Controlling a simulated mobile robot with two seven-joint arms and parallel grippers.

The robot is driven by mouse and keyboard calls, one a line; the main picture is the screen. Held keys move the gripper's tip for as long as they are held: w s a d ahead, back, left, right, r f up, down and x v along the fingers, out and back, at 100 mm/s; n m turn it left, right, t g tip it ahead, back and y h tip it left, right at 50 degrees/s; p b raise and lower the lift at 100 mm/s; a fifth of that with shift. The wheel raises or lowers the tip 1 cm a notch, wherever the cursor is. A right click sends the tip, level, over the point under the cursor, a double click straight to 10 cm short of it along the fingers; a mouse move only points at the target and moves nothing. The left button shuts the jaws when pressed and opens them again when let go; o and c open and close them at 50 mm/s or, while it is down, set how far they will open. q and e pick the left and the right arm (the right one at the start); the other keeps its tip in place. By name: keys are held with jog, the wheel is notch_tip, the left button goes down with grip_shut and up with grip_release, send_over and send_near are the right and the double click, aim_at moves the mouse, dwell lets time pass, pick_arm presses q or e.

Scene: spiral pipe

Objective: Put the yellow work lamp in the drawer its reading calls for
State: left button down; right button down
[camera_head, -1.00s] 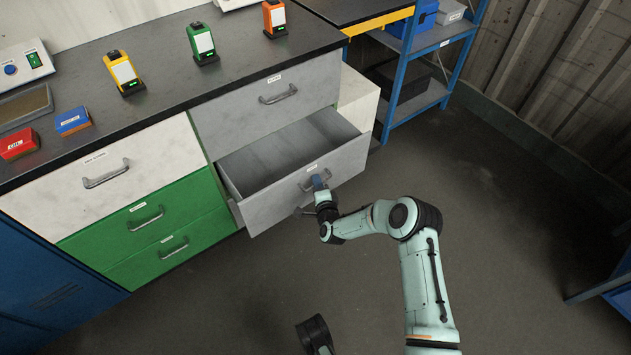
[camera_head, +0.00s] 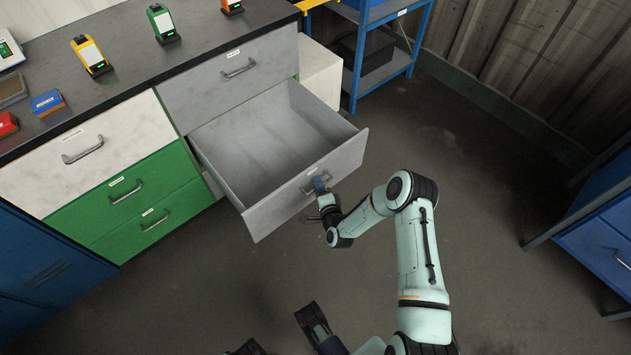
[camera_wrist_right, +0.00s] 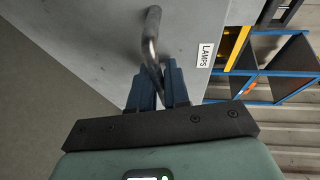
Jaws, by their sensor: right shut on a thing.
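The yellow work lamp (camera_head: 91,55) stands upright on the dark counter at the upper left, with a pale front panel and a small green light at its base; its reading is too small to make out. The lower grey drawer (camera_head: 347,160) is pulled open and looks empty. Its label (camera_wrist_right: 206,55) reads LAMPS in the right wrist view. My right gripper (camera_head: 321,186) is shut on the drawer's handle (camera_wrist_right: 152,45) at the drawer front.
A green lamp (camera_head: 163,24) and an orange lamp (camera_head: 231,6) stand farther along the counter. Blue (camera_head: 47,102) and red (camera_head: 7,124) boxes lie at left. The upper grey drawer (camera_head: 228,79), white drawer (camera_head: 88,150) and green drawers (camera_head: 120,190) are shut. The floor right of my arm is clear.

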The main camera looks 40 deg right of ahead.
dwell(0.3)
jog(key=c, duration=1.5)
grip_release()
jog(key=shift+o, duration=0.2)
jog(key=shift+s, duration=0.1)
